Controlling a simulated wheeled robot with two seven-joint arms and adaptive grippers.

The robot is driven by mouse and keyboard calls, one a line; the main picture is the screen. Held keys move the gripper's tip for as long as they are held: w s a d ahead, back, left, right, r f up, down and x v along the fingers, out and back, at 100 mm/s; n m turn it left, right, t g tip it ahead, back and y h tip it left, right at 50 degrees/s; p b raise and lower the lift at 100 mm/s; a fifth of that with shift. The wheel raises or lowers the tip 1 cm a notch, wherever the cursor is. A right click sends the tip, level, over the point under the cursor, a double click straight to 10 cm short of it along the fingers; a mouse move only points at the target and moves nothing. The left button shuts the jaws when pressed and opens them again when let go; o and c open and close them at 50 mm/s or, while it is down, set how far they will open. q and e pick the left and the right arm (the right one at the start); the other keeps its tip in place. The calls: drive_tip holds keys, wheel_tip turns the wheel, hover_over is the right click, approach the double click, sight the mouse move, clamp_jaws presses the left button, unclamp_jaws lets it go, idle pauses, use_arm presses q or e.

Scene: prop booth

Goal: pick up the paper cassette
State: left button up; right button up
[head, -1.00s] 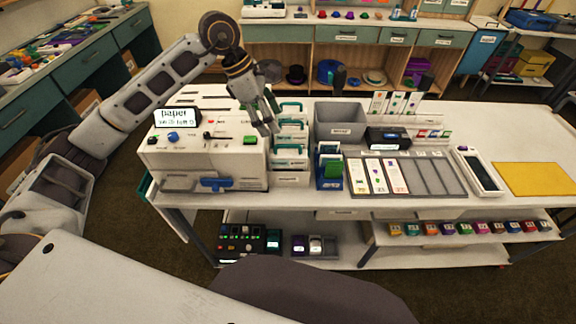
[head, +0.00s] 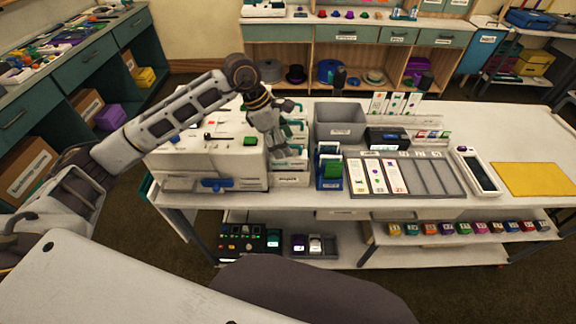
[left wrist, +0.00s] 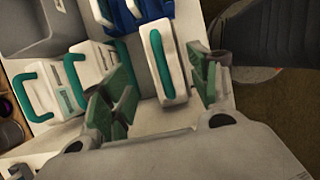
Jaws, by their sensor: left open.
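White cassettes with teal handles stand in a row beside the beige machine; the front one (head: 291,180) bears a label too small to read, so I cannot tell which is the paper cassette. My left gripper (head: 280,152) reaches down over the front of this row and hides part of it. My right gripper is out of view.
The beige machine (head: 213,163) stands left of the cassettes. A blue holder (head: 329,173) with a green item stands close on their right, with a grey bin (head: 340,122) behind. A card tray (head: 430,177) and a yellow mat (head: 534,179) lie farther right.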

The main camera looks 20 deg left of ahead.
sight(288, 163)
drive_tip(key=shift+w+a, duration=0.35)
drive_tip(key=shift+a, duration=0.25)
use_arm(q)
drive_tip(key=shift+f, duration=0.1)
drive_tip(key=shift+d+f, duration=0.2)
drive_tip(key=shift+f, duration=0.3)
drive_tip(key=shift+s+p+x, duration=0.1)
drive_tip(key=shift+p+x, duration=0.15)
drive_tip(key=shift+x, duration=0.35)
drive_tip(key=shift+s+p+x, duration=0.15)
drive_tip(key=shift+p+x, duration=0.1)
drive_tip(key=shift+x, duration=0.4)
drive_tip(key=shift+d+f, duration=0.15)
drive_tip(key=shift+f, duration=0.25)
drive_tip(key=shift+w+d+f, duration=0.1)
drive_tip(key=shift+f, duration=0.25)
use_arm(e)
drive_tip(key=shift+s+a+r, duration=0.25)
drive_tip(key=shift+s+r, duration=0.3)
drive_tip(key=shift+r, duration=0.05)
